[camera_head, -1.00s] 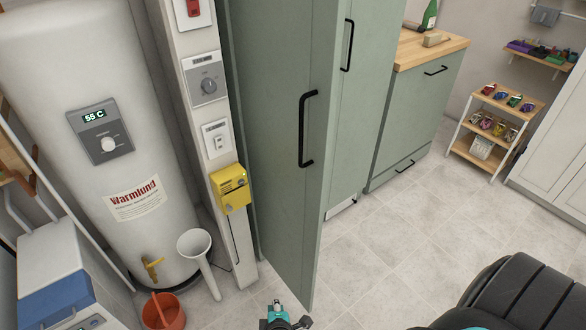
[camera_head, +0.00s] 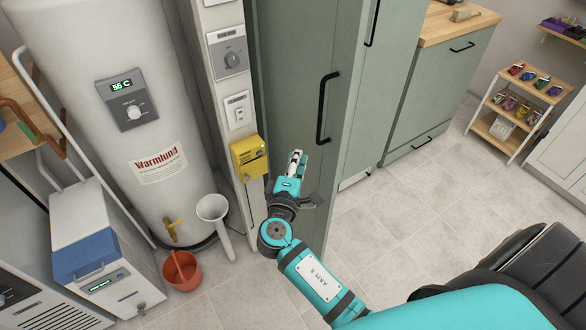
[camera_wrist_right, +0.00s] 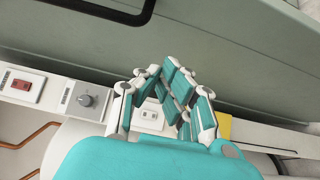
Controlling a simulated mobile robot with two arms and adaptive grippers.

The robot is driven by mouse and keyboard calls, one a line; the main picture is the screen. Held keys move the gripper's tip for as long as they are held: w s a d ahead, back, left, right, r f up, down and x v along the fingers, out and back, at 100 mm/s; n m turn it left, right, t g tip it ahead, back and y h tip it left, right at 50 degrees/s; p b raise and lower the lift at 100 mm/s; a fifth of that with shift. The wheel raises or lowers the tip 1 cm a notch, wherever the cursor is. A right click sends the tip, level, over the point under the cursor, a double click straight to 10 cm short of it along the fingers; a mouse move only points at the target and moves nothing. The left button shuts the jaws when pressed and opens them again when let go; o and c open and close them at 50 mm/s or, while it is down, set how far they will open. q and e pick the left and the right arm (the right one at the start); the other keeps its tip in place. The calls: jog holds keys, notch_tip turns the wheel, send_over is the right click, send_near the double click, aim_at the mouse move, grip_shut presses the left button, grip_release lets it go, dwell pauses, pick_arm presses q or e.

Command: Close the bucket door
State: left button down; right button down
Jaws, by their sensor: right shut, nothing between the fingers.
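The tall grey-green cabinet door (camera_head: 297,65) with a vertical black handle (camera_head: 322,108) stands partly open in the head view. Its free edge juts out in front of the rest of the cabinet. I cannot tell whether this is the bucket door. My right gripper (camera_head: 297,158) is shut and empty, in front of the lower door and left of the handle. In the right wrist view the gripper (camera_wrist_right: 174,72) points at the grey-green door surface (camera_wrist_right: 230,50), and the handle (camera_wrist_right: 125,8) shows at the top. Contact is unclear. My left gripper is not in view.
A yellow box (camera_head: 249,158) is on the white post left of the door. A white funnel (camera_head: 213,208) and an orange bucket (camera_head: 183,270) are near the water heater (camera_head: 120,60). The tiled floor (camera_head: 400,220) right of the door is clear.

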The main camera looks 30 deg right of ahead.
jog(key=d, duration=0.1)
jog(key=w+d+p, duration=0.1)
jog(key=d, duration=0.1)
jog(key=d+p, duration=0.1)
jog(key=d, duration=0.1)
jog(key=shift+w, duration=0.35)
